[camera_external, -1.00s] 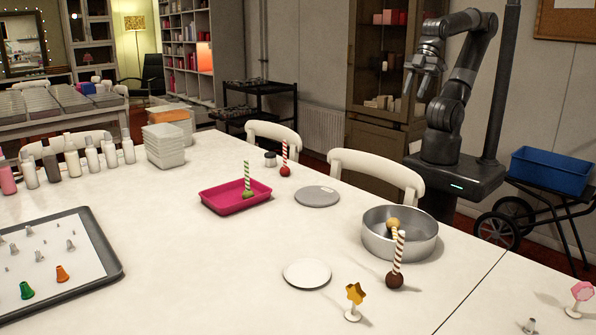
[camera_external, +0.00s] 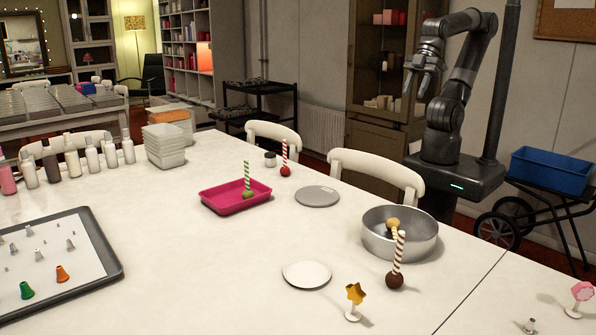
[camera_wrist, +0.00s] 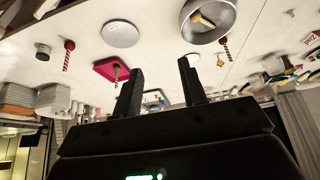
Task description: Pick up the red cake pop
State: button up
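The red cake pop (camera_external: 285,171) stands on the white table with its red-and-white striped stick pointing up, at the far side behind the grey disc. It also shows in the wrist view (camera_wrist: 69,46) at upper left, apart from my fingers. My gripper (camera_external: 421,73) is high above the floor beyond the far table edge, to the right of the red cake pop and well away from it. In the wrist view my gripper (camera_wrist: 164,78) has its two fingers spread with nothing held between them.
A small dark-sided jar (camera_external: 270,160) stands close left of the red cake pop. A pink tray (camera_external: 212,207) holds a green cake pop (camera_external: 247,193). A grey disc (camera_external: 317,196), a metal pan (camera_external: 392,247) and a brown cake pop (camera_external: 395,280) are nearer. White chairs (camera_external: 376,172) line the far edge.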

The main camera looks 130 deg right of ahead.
jog(key=w+d+r+g+h, duration=0.1)
jog(key=w+d+g+h, duration=0.1)
jog(key=w+d, duration=0.65)
jog(key=m+g+y, duration=0.2)
jog(key=g, duration=0.2)
send_over(285, 167)
notch_tip(285, 167, down, 16)
jog(key=shift+d+r, duration=0.1)
jog(key=shift+d, duration=0.05)
jog(key=f, duration=0.5)
jog(key=shift+d+f, duration=0.25)
jog(key=shift+d, duration=0.1)
jog(key=shift+s+a+f, duration=0.1)
jog(key=shift+s+f, duration=0.05)
jog(key=shift+f, duration=1.35)
jog(key=shift+s+a+f, duration=0.1)
jog(key=shift+f, duration=1.4)
